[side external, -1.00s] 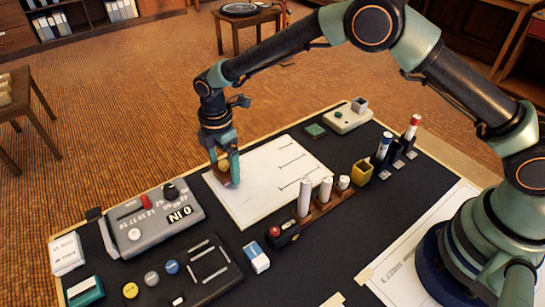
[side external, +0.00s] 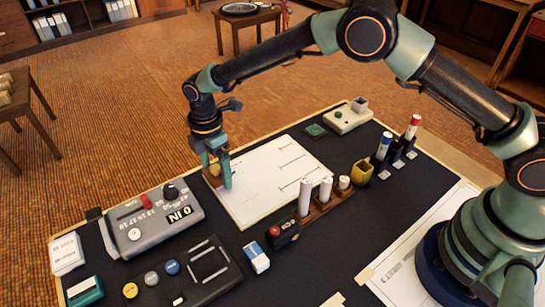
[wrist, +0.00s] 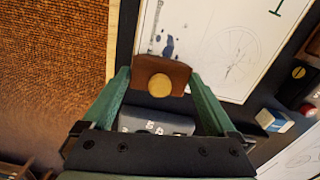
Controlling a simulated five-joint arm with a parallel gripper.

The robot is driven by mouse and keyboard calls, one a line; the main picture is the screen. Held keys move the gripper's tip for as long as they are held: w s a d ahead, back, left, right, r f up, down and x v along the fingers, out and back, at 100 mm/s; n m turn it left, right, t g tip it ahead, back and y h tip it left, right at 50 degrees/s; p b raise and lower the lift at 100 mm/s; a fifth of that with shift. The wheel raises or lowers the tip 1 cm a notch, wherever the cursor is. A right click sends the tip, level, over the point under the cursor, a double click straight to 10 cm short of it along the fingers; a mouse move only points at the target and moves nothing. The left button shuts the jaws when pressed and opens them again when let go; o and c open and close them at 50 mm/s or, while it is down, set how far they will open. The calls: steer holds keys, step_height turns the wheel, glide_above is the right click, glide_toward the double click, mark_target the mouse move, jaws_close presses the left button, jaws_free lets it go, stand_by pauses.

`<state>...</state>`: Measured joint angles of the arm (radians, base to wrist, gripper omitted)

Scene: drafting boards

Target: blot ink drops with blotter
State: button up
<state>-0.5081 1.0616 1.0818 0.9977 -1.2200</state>
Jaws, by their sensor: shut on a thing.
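My gripper (side external: 220,181) is shut on the blotter (side external: 214,171), a small brown block with a round brass knob. In the wrist view the blotter (wrist: 178,72) sits between the two green fingers (wrist: 160,92). Dark blue ink drops (wrist: 168,47) lie on the white sheet (wrist: 205,50), just beyond the blotter's far edge. In the side view the blotter is at the left end of the sheet (side external: 262,185), and the drops cannot be made out there. I cannot tell whether the blotter touches the surface.
A grey device with a dial (side external: 155,225) stands in front left of my gripper. A rack of white rolls (side external: 326,192), a yellow cup (side external: 362,171) and a blue-and-white block (side external: 256,257) stand on the dark mat. The sheet's middle is clear.

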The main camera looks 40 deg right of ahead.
mark_target(239, 169)
steer(key=shift+d, duration=0.15)
steer(key=shift+d, duration=2.9)
steer(key=shift+a, duration=3.05)
steer(key=shift+d, duration=0.15)
steer(key=shift+d, duration=2.9)
steer(key=shift+a+f, duration=0.1)
steer(key=shift+a, duration=2.95)
